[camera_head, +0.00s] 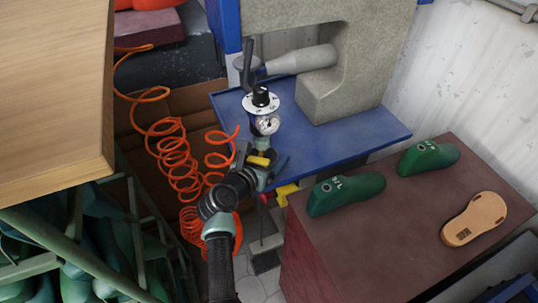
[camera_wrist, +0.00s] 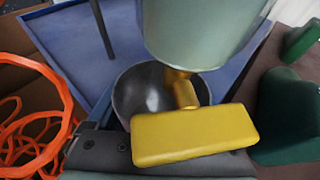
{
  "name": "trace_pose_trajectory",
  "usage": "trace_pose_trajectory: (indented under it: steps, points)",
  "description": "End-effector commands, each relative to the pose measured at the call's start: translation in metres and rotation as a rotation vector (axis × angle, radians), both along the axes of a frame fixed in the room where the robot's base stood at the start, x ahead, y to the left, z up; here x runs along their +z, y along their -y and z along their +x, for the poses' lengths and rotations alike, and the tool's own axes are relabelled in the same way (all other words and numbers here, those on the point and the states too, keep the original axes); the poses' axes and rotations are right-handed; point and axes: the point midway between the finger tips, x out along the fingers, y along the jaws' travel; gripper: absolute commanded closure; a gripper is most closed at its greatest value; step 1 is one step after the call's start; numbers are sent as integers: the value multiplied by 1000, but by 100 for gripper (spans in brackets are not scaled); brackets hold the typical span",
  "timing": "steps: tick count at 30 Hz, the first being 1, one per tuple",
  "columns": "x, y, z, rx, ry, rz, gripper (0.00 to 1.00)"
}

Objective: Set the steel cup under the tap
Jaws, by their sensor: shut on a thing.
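The steel cup (camera_wrist: 140,92) shows in the wrist view as a round, open, shiny bowl. The tap has a brass spout (camera_wrist: 183,92) and a yellow handle (camera_wrist: 195,135), below a pale grey-green cylinder (camera_wrist: 205,30). The spout overlaps the cup's right side in this view, and the handle covers part of its near side. My gripper (camera_head: 262,174) is shut on the cup, close by the tap at the front edge of the blue table. The yellow handle (camera_head: 259,160) also shows in the head view. I cannot make out the cup there, nor tell whether its base touches anything.
A gauge (camera_head: 266,124) and a black-knobbed dial stand above the tap. The grey machine (camera_head: 350,70) stands on the blue table (camera_head: 375,128). Orange coiled hose (camera_head: 175,150) hangs at left. Green lasts (camera_head: 345,194) and a sole (camera_head: 474,218) lie on the brown bench (camera_head: 400,215).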

Motion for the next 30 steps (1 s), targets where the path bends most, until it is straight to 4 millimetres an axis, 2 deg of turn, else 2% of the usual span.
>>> trace_pose_trajectory:
  steps: [13, 14, 16, 30]
  points:
    - [-3, 0, 0, 1, 1, 0, 100]
    - [-3, 0, 0, 1, 1, 1, 12]
    - [-3, 0, 0, 1, 1, 1, 0]
    - [-4, 0, 0, 0, -1, 0, 0]
